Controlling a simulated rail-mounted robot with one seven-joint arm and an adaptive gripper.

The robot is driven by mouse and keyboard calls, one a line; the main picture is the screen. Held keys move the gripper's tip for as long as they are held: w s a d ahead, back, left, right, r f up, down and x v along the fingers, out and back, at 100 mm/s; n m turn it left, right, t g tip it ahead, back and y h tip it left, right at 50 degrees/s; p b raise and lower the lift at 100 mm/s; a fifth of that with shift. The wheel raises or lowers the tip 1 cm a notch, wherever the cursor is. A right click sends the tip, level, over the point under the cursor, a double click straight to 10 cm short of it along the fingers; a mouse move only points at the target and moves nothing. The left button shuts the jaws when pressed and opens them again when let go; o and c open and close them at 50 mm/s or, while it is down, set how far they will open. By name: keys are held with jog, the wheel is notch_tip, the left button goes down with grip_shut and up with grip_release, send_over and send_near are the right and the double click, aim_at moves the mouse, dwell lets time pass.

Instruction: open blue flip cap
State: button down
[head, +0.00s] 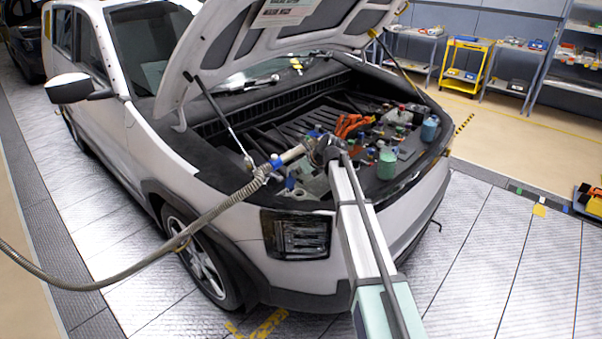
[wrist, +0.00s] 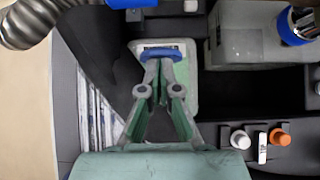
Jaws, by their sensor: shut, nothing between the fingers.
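In the wrist view, the blue flip cap (wrist: 174,54) sits on a pale, whitish-green reservoir (wrist: 183,80) in the engine bay. My gripper (wrist: 158,64) is shut, with its fingertips together at the near edge of the cap. The fingertips overlap the cap, and I cannot tell whether they touch it. Nothing shows between the fingers. The fingers hide part of the cap and reservoir, and I cannot tell how far the lid is raised. In the head view, my gripper and wrist are over the front corner of the bay, and the cap cannot be made out clearly.
A ribbed hose (head: 215,212) runs into the bay's left side; it also shows in the wrist view (wrist: 27,22). A grey box with a blue-rimmed opening (wrist: 297,25) stands to the right. White and orange caps (wrist: 279,137) lie lower right. The raised hood (head: 270,40) hangs above.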

jog(key=shift+w+a+r+p, duration=0.15)
jog(key=shift+w+a+p, duration=0.2)
jog(key=shift+w+a, duration=0.15)
jog(key=shift+w+a+r+p, duration=0.15)
jog(key=shift+w+a+p, duration=0.15)
jog(key=shift+w+a, duration=0.2)
jog(key=shift+s, duration=0.1)
jog(key=shift+f, duration=0.1)
